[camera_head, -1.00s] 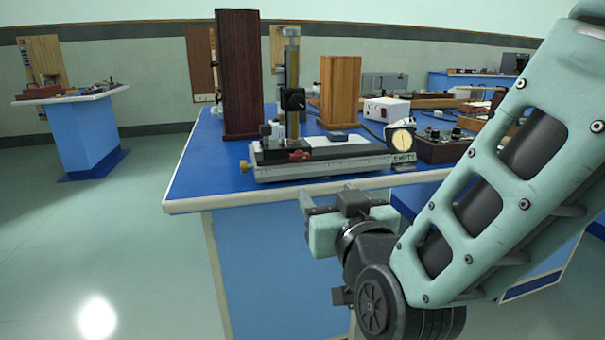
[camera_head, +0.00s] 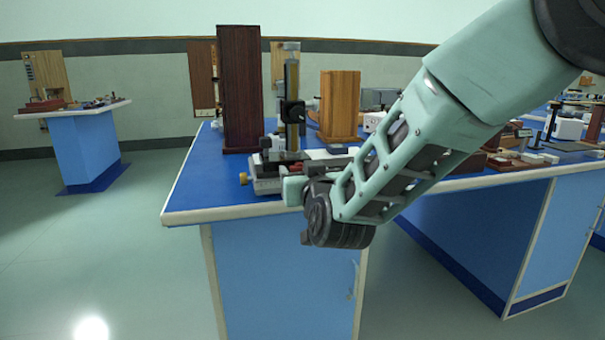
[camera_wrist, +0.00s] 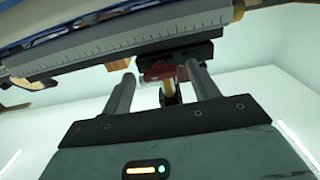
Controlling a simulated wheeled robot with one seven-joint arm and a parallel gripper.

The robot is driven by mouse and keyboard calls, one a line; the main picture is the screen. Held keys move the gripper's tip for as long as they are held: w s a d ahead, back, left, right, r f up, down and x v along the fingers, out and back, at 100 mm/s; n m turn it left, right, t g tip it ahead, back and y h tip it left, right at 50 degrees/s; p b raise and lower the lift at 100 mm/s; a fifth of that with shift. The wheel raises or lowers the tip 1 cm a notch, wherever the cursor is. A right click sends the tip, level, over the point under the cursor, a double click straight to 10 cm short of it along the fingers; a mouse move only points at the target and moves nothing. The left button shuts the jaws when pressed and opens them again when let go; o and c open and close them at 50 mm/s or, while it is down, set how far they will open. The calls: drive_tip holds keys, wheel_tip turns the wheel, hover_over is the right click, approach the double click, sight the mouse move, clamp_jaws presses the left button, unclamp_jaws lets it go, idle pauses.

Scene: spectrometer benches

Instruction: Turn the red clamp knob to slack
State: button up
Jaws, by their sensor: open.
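The dark red clamp knob (camera_wrist: 158,70) shows in the wrist view beyond my gripper (camera_wrist: 160,74), in the space between the two grey fingers. A short brass-coloured part (camera_wrist: 171,92) shows just below it. My gripper is open, one finger on either side of the knob in the picture; I cannot tell whether either touches it. The scaled grey rail (camera_wrist: 100,52) of the instrument crosses the upper wrist view.
The instrument stands near the front edge of the blue bench top (camera_head: 205,190). A dark upright wooden box (camera_head: 240,90) and a lighter wooden box (camera_head: 340,105) stand behind it. My arm covers the instrument's right part. Open floor lies to the left.

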drive_tip(key=shift+w, duration=0.15)
drive_tip(key=shift+c, duration=0.3)
drive_tip(key=c, duration=0.9)
drive_tip(key=shift+c, duration=0.2)
